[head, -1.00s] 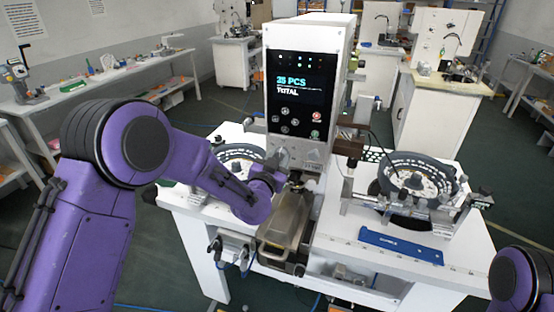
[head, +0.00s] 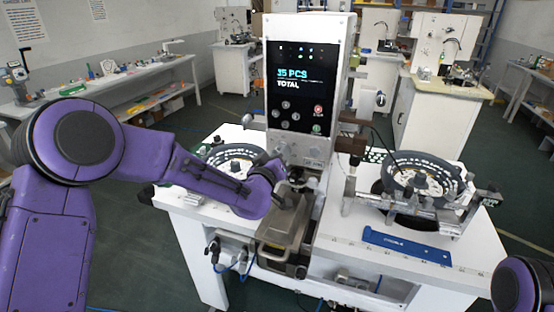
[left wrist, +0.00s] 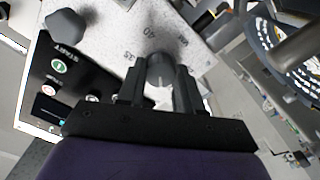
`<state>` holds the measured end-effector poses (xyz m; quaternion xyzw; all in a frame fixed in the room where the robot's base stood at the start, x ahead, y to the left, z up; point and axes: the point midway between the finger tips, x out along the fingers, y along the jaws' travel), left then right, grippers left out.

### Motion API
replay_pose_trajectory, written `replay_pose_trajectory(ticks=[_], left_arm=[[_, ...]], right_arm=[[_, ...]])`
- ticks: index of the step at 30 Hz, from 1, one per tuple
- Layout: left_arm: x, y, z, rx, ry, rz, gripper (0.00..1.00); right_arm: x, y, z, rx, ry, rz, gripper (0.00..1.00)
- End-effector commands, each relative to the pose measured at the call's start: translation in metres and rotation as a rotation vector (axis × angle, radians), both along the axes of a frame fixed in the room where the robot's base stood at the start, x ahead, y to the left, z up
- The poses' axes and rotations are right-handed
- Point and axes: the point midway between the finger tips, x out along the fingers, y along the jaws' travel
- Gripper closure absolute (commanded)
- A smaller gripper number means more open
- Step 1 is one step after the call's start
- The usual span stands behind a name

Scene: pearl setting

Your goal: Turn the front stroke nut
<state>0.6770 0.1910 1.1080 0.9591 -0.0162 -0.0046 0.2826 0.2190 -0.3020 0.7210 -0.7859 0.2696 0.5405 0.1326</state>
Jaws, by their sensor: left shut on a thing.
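The front stroke nut (left wrist: 160,68) is a round grey knob on a speckled light plate with printed numbers, in the left wrist view. My left gripper (left wrist: 157,86) has one dark finger on each side of the nut and is shut on it. In the head view my left gripper (head: 288,184) is at the front of the white machine (head: 308,90), below its black panel. The nut is too hidden there by the gripper to make out. My right gripper is out of view.
A grey metal block (head: 283,235) juts out below my left gripper. Round feeder bowls stand at left (head: 235,155) and right (head: 428,178) on the white table (head: 340,262). A blue bar (head: 405,246) lies at the right front. The black panel (head: 298,92) reads 35 PCS.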

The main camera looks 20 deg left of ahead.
Motion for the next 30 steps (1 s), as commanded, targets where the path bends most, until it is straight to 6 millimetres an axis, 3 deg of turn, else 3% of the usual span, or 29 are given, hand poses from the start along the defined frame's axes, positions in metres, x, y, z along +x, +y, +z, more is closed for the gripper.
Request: replay_pose_trajectory(ticks=[12, 29, 30], left_arm=[[-0.0001, 0.0001, -0.0006, -0.187, 0.006, 0.000, 0.96], [-0.0001, -0.0001, -0.0002, -0.213, 0.008, -0.001, 0.96], [-0.0001, -0.0001, -0.0002, -0.213, 0.008, -0.001, 0.55]], right_arm=[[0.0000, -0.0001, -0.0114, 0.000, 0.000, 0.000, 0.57], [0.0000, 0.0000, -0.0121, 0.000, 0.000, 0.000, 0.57], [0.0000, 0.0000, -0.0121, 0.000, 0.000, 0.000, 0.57]])
